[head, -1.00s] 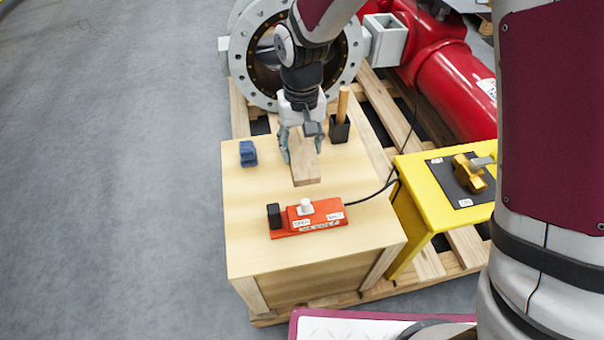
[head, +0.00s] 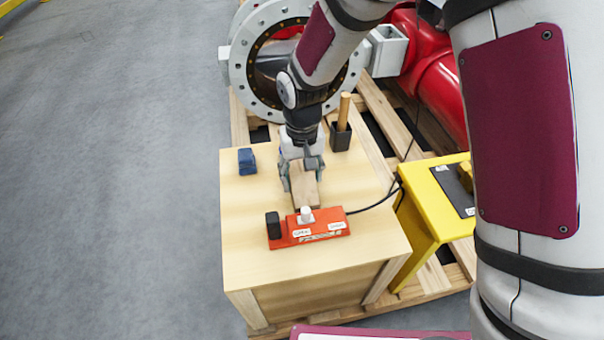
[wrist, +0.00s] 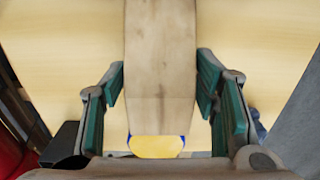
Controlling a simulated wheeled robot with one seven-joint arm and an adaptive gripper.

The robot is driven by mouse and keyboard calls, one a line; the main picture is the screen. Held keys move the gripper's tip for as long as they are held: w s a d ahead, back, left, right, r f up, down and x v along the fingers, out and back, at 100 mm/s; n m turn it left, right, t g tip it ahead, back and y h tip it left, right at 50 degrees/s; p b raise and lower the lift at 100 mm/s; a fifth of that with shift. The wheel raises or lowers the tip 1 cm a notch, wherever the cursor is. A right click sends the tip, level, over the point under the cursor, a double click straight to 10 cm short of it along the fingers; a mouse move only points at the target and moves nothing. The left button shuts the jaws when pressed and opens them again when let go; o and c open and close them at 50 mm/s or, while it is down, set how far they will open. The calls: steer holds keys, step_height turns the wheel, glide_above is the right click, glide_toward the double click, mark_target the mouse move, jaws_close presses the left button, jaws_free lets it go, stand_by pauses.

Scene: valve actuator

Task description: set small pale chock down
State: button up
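The small pale chock (head: 306,192) is a light wooden block over the wooden tabletop, just behind the orange control box. In the wrist view the chock (wrist: 160,55) runs down the middle between the teal finger pads, with a yellow and blue patch at its lower end.
The orange box (head: 318,231) has a white knob, a black part at its left and a cable. A blue block (head: 247,161) sits on the tabletop (head: 250,200) at left. A black holder (head: 340,137) with a wooden handle stands behind. A yellow stand (head: 440,205) is at right.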

mark_target(303, 175)
steer(key=shift+o, duration=0.6)
step_height(303, 175, up, 12)
steer(key=p, duration=0.4)
steer(key=shift+r, duration=0.2)
